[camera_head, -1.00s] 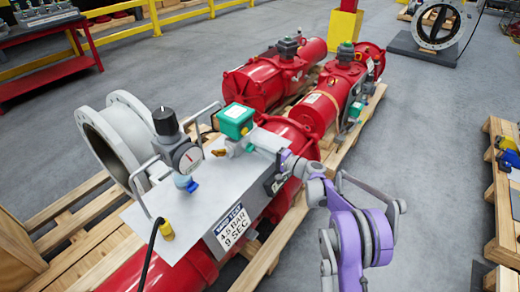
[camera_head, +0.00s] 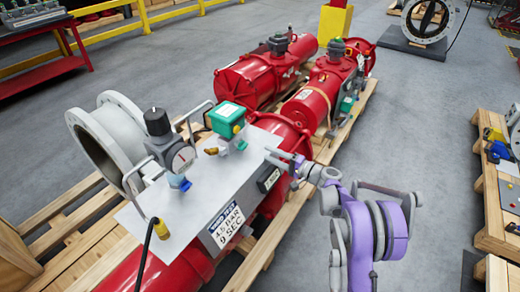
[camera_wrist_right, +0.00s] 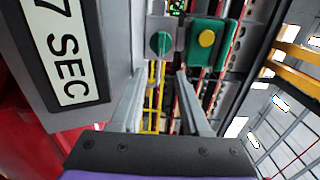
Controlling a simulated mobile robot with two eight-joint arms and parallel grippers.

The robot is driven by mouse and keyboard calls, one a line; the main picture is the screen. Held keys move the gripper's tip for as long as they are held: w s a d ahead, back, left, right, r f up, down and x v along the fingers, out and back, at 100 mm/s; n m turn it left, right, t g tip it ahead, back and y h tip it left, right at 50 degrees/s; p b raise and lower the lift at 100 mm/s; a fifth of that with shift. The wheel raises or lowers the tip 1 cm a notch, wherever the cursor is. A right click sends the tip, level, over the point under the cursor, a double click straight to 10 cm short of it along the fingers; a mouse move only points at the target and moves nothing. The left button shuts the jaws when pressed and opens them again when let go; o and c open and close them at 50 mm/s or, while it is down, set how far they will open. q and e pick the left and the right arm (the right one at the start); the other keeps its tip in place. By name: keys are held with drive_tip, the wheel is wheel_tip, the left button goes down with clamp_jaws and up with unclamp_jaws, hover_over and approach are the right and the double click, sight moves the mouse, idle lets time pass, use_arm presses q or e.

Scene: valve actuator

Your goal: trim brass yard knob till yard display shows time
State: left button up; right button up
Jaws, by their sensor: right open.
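A small brass knob (camera_head: 211,151) sits on the grey plate (camera_head: 190,205), left of the green box (camera_head: 227,118) with a yellow button. A small dark-framed display (camera_head: 268,179) is on the plate's front face, right of the white sign (camera_head: 228,222) reading "4.5 BAR, 9 SEC". In the right wrist view a black-framed panel (camera_wrist_right: 66,48), probably this display, shows "7 SEC", its left end cut off. My right gripper (camera_head: 278,158) is at the plate's right edge, beside the display and apart from the brass knob. Its fingers (camera_wrist_right: 161,75) are open and empty. My left gripper is out of view.
A black-topped regulator (camera_head: 160,122) with a gauge and a blue fitting stands left of the brass knob. Wire handles rise from the plate. Red actuators (camera_head: 262,78) lie on pallets behind.

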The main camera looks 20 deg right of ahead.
drive_tip(key=shift+v, duration=1.3)
